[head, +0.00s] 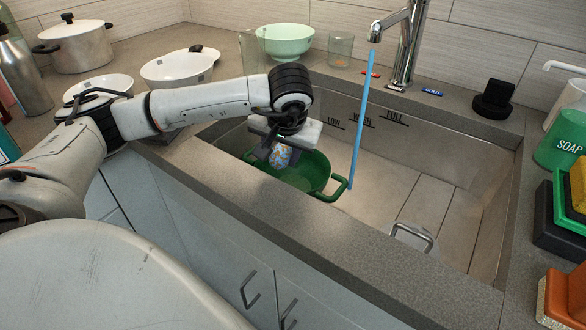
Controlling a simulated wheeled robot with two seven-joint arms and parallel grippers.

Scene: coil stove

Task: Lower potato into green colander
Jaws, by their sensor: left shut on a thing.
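The green colander (312,172) sits in the left part of the sink, with a handle at its right side. My left gripper (277,150) points down over the colander's left part. Nothing in view looks plainly like a potato. My right gripper is not in view.
A blue water stream (358,120) falls from the faucet (404,45) just right of the colander. The sink's right side is mostly free, with a metal handle (411,234) near the front. A pale green bowl (286,42) and a glass (341,48) stand behind the sink.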

